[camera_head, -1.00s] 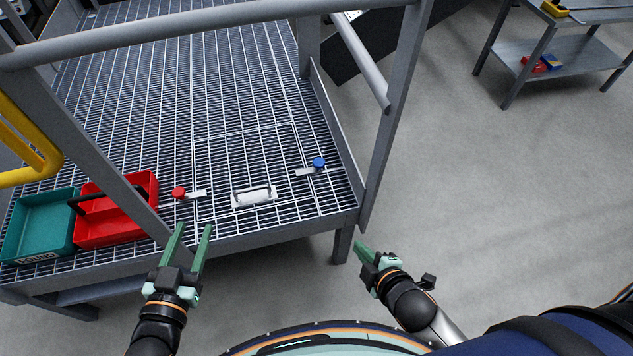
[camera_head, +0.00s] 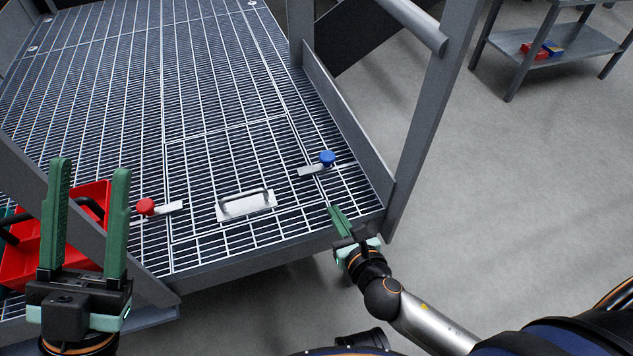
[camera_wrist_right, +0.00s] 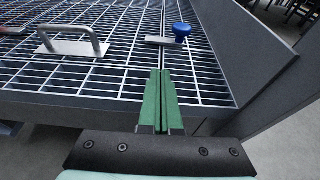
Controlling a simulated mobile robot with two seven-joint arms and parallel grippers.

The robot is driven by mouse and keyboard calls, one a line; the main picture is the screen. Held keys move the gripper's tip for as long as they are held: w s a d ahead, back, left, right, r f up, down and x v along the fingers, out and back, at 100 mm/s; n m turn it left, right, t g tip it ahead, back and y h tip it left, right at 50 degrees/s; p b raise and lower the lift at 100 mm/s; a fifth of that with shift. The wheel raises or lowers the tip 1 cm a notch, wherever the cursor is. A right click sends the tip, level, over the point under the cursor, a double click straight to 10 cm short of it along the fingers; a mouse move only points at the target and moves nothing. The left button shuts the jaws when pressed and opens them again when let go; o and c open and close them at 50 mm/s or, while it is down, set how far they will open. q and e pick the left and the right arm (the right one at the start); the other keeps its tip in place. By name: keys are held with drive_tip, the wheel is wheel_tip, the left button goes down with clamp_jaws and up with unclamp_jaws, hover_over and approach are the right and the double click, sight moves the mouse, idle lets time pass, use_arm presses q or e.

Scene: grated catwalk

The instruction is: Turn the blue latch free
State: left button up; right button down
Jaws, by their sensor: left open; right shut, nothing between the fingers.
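The blue latch (camera_head: 327,159) has a round blue knob and a flat metal tab that points left over the hatch panel's right edge. It also shows in the right wrist view (camera_wrist_right: 181,31), beyond my fingertips and slightly right. My right gripper (camera_head: 338,213) is shut and empty, near the platform's front edge, in front of the latch and apart from it. In the right wrist view its green fingers (camera_wrist_right: 160,75) lie together, pointing toward the latch. My left gripper (camera_head: 90,165) is open and empty at the left, in front of the red toolbox.
A red latch (camera_head: 146,206) sits at the hatch's left edge. A metal handle (camera_head: 246,204) stands on the hatch. A red toolbox (camera_head: 20,262) is at far left. A grey post (camera_head: 432,110) and toe board (camera_head: 347,130) border the right side. The grating beyond is clear.

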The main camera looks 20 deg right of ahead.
drive_tip(key=b, duration=0.4)
approach(313, 173)
drive_tip(key=x, duration=0.5)
drive_tip(key=shift+w+f, duration=0.1)
drive_tip(key=shift+f, duration=0.15)
drive_tip(key=shift+w+a, duration=0.1)
drive_tip(key=shift+w, duration=0.55)
use_arm(q)
drive_tip(key=f, duration=0.4)
drive_tip(key=shift+w+d+f, duration=0.15)
drive_tip(key=shift+d+f, duration=0.05)
drive_tip(key=shift+f, duration=0.2)
use_arm(e)
drive_tip(key=shift+r, duration=0.1)
